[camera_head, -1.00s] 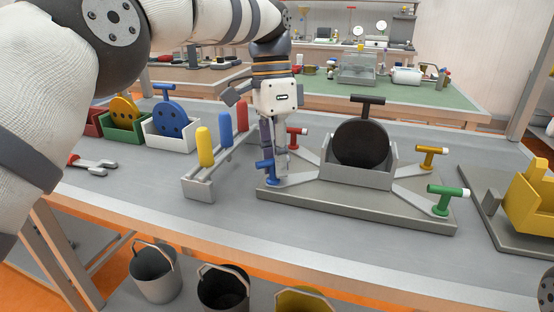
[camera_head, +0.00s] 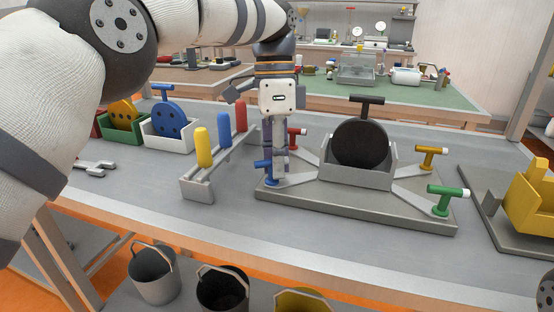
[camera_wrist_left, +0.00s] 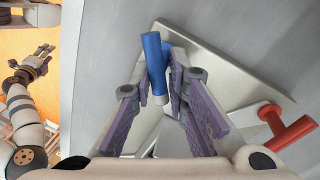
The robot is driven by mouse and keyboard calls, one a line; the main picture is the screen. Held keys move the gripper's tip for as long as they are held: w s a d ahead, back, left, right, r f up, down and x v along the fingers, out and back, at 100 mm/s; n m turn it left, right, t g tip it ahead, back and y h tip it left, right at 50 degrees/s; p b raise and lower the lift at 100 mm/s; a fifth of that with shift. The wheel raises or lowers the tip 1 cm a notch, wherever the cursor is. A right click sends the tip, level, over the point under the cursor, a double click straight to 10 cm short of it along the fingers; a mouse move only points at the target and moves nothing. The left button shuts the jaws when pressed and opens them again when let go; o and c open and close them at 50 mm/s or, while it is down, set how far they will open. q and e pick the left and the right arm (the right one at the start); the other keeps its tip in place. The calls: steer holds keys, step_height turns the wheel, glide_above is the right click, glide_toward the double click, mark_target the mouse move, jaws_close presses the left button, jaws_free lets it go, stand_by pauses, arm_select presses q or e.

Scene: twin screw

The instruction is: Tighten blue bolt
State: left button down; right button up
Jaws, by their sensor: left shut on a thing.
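The blue bolt (camera_head: 271,181) stands at the front left corner of the grey fixture plate (camera_head: 330,205). Its T-shaped head (camera_wrist_left: 157,62) lies between the finger pads of my left gripper (camera_wrist_left: 165,85) in the left wrist view. My left gripper (camera_head: 277,170) points down and is shut on the bolt's head, hiding part of it in the head view. My right gripper (camera_wrist_left: 40,62) shows small at the left edge of the left wrist view; its jaws are too small to judge.
A red bolt (camera_head: 298,131), a yellow bolt (camera_head: 430,151) and a green bolt (camera_head: 446,191) stand at the other plate corners. A dark disc (camera_head: 361,143) sits in the central holder. A rack with coloured handles (camera_head: 204,147) stands close left of my left gripper.

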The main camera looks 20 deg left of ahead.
arm_select(q)
steer(key=shift+s+d+f, duration=0.15)
steer(key=shift+s+f, duration=0.1)
steer(key=shift+f, duration=0.1)
steer(key=c, duration=1.8)
jaws_free()
steer(key=shift+o, duration=0.7)
steer(key=shift+r, duration=0.15)
steer(key=shift+w+r, duration=0.1)
